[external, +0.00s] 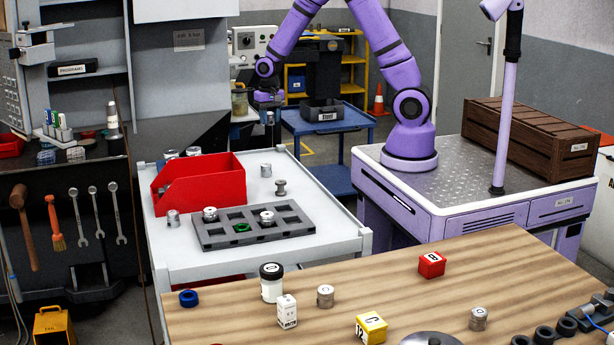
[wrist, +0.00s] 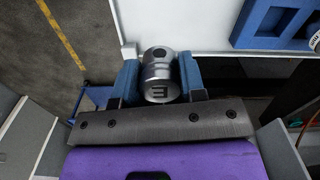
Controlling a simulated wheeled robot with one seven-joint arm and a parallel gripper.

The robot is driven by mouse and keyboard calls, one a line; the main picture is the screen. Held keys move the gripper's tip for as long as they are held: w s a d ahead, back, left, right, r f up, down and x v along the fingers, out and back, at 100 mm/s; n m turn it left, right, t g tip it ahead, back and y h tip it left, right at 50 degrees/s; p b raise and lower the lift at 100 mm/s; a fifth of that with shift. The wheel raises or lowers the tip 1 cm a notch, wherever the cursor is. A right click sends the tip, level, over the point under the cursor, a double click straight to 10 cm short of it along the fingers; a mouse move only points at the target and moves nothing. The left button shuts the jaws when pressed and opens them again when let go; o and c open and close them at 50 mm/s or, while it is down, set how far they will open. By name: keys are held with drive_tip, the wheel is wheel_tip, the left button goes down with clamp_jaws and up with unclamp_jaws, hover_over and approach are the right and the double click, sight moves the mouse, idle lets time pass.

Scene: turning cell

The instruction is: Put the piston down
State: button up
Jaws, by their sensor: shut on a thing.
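The piston (wrist: 160,78) is a short silver cylinder with a dark letter-like mark, seen between the two blue finger pads in the wrist view. My gripper (wrist: 158,82) is shut on it. In the external view my gripper (external: 268,103) is at the back, beyond the far edge of the white table. The small piston hangs below it there (external: 270,118), held in the air. Other similar metal cylinders stand on the white table (external: 175,250), such as one near its far side (external: 266,170) and one beside the rack (external: 280,187).
A red bin (external: 215,182) and a dark pocketed rack (external: 218,240) with a few parts in it occupy the white table. A blue cart (external: 335,125) stands behind. The wooden table (external: 220,325) in front holds several small items. The white table's right side is mostly free.

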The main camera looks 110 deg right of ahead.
hover_over(271, 160)
wheel_tip(271, 160, down, 4)
drive_tip(key=shift+s+d+f, duration=0.1)
drive_tip(key=shift+f, duration=2.15)
drive_tip(key=shift+s+d+f, duration=0.1)
drive_tip(key=shift+f, duration=2.1)
drive_tip(key=shift+f, duration=0.1)
drive_tip(key=o, duration=1)
drive_tip(key=shift+c, duration=0.2)
